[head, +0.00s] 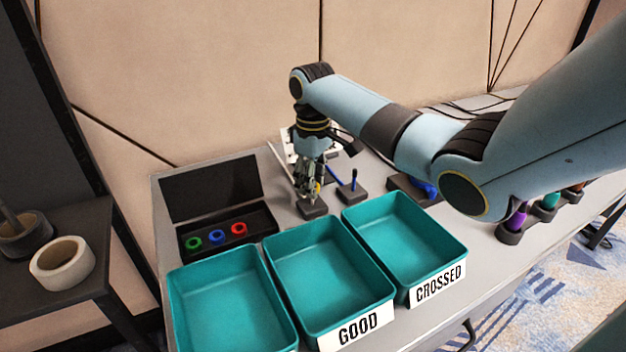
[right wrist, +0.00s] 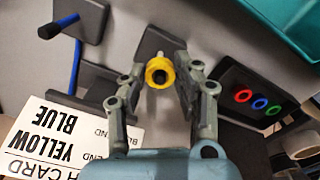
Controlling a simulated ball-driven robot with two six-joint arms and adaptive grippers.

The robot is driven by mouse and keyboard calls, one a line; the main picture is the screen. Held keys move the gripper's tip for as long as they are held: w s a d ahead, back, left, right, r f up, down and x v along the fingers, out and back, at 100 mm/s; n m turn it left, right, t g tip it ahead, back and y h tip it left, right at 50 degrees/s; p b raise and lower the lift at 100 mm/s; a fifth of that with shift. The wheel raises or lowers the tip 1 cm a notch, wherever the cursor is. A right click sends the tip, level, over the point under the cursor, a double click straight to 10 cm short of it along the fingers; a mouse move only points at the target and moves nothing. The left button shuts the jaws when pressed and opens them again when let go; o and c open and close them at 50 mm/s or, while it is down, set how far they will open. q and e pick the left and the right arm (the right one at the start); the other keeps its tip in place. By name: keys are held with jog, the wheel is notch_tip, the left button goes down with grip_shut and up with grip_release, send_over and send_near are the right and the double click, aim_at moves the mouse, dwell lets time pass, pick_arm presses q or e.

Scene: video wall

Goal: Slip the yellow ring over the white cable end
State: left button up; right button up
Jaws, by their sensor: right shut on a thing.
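The yellow ring (right wrist: 160,72) sits between the fingertips of my right gripper (right wrist: 162,80), which is shut on it in the right wrist view. In the head view my right gripper (head: 313,188) points down over a small dark block (head: 313,209), with a speck of yellow at its fingers. A small pale tip (right wrist: 159,54), seemingly the white cable end, shows at the ring's upper edge. I cannot tell whether it is inside the ring or behind it. The white cable (head: 281,160) runs towards this block. My left gripper is not in view.
A blue cable (right wrist: 75,65) leads to a dark-tipped post (right wrist: 58,27) on another block. A printed card (right wrist: 60,135) lies nearby. A black case (head: 262,217) holds green, blue and red rings. Teal trays (head: 387,303) stand in front, two labelled GOOD and CROSSED.

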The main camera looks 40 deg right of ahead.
jog(key=o, duration=0.8)
jog(key=shift+c, duration=0.2)
notch_tip(320, 180, up, 12)
jog(key=shift+s+f, duration=0.1)
dwell(0.4)
